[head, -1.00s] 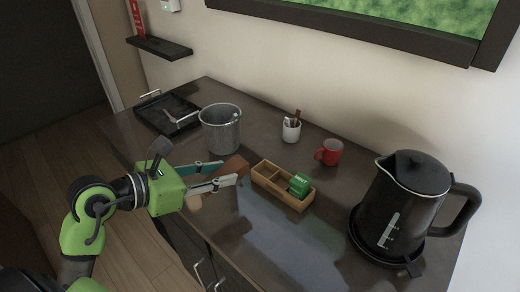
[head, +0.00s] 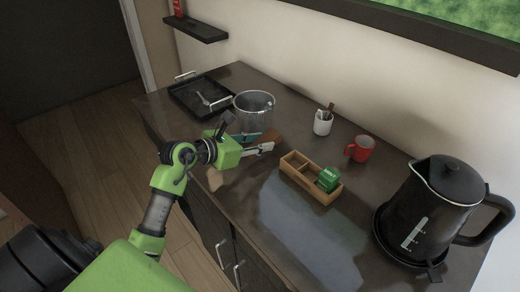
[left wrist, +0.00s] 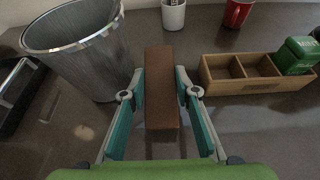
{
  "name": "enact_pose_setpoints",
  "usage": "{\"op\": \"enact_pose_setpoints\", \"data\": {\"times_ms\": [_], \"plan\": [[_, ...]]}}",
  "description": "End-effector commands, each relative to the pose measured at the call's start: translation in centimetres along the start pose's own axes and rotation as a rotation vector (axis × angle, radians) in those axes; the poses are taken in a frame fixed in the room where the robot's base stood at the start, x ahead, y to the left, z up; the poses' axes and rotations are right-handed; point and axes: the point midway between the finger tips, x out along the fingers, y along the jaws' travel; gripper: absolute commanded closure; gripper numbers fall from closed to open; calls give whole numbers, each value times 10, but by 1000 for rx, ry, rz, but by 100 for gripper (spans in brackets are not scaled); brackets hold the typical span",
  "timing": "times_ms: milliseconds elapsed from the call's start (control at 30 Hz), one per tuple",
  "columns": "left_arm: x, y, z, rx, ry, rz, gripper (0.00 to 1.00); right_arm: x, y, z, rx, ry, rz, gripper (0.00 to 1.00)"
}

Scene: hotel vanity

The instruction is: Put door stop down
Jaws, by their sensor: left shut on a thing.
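The door stop (head: 271,138) is a brown wooden block. It is in the fingers of my left gripper (head: 264,146), over the counter (head: 280,240), between the grey bin and the wooden box. In the left wrist view the door stop (left wrist: 162,80) runs lengthwise between the two teal-lined fingers of the gripper (left wrist: 161,92), which are shut on it. I cannot tell whether its underside touches the counter. My right gripper is not in view.
A grey mesh bin (left wrist: 85,55) stands close by on the left. A wooden box (head: 311,188) with a green packet (head: 328,179) is on the right. A white cup (head: 323,122), red mug (head: 361,148), black kettle (head: 437,205) and black tray (head: 188,102) stand around. The front counter is clear.

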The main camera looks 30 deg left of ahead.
Motion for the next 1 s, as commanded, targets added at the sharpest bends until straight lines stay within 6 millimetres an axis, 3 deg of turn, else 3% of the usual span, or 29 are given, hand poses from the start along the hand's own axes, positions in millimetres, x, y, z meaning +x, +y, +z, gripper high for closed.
{"op": "enact_pose_setpoints", "data": {"times_ms": [300, 667, 700, 733, 767, 1000], "plan": [[18, 1, -31, -4, 1, -2, 94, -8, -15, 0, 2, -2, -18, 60], [19, 2, -36, 0, 1, -1, 94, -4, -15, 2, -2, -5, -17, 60], [19, 2, -36, -1, 1, -1, 66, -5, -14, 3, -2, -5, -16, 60], [19, 2, -35, -1, 1, -1, 59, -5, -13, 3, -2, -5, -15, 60], [19, 2, -35, -1, 1, -1, 55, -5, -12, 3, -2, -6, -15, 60], [19, 2, -35, -1, 1, -1, 55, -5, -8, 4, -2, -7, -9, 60]]}}
